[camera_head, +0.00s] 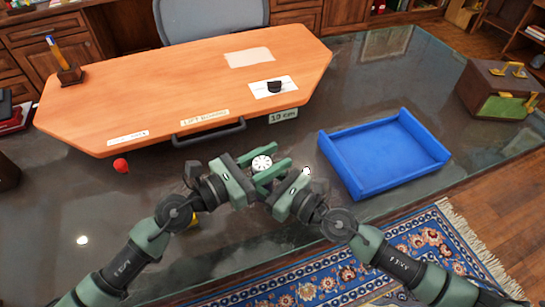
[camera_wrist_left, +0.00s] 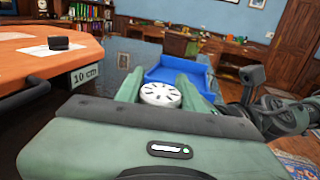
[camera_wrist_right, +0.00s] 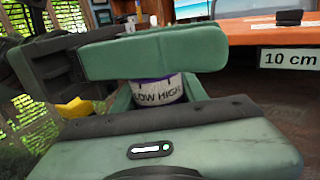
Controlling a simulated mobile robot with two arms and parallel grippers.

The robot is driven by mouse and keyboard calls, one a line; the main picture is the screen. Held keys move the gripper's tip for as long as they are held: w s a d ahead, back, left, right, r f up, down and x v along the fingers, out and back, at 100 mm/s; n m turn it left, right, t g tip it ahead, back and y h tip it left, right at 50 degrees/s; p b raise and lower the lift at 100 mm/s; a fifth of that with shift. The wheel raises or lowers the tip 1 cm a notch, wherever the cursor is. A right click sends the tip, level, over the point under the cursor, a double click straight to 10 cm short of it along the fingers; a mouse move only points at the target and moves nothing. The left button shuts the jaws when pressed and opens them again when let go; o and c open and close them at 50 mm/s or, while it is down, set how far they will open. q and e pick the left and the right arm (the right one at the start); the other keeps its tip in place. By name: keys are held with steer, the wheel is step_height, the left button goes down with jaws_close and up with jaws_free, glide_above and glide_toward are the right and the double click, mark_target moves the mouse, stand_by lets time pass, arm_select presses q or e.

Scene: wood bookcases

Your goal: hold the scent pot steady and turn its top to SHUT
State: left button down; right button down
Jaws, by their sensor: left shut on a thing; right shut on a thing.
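The scent pot (camera_head: 262,163) is small, with a round white slotted top, and stands between my two grippers above the dark glass table. Its top also shows in the left wrist view (camera_wrist_left: 160,94). My left gripper (camera_head: 270,168) is shut on the pot from the left, one finger on each side. My right gripper (camera_head: 266,182) is shut on it from the right. A left finger (camera_wrist_right: 150,53) hides part of the pot. The word SHUT is not visible.
An orange wooden board (camera_head: 150,85) with a black handle (camera_head: 208,132) and black knob (camera_head: 275,87) lies behind. A blue tray (camera_head: 385,185) sits to the right, a brown-green box (camera_head: 500,90) farther right. A red ball (camera_head: 120,165) is at left. The front-left glass is mostly clear.

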arm_select(q)
steer(key=shift+f+g, duration=0.1)
steer(key=shift+g, duration=0.2)
steer(key=shift+s+d+m+g+h, duration=0.15)
steer(key=shift+m+g+h, duration=0.35)
steer(key=shift+m+g, duration=0.3)
steer(key=shift+s+a+m+g+h, duration=0.15)
steer(key=shift+m+g+h, duration=0.4)
steer(key=shift+g, duration=0.35)
steer(key=c, duration=0.9)
jaws_free()
steer(key=shift+d, duration=0.1)
steer(key=v, duration=1.2)
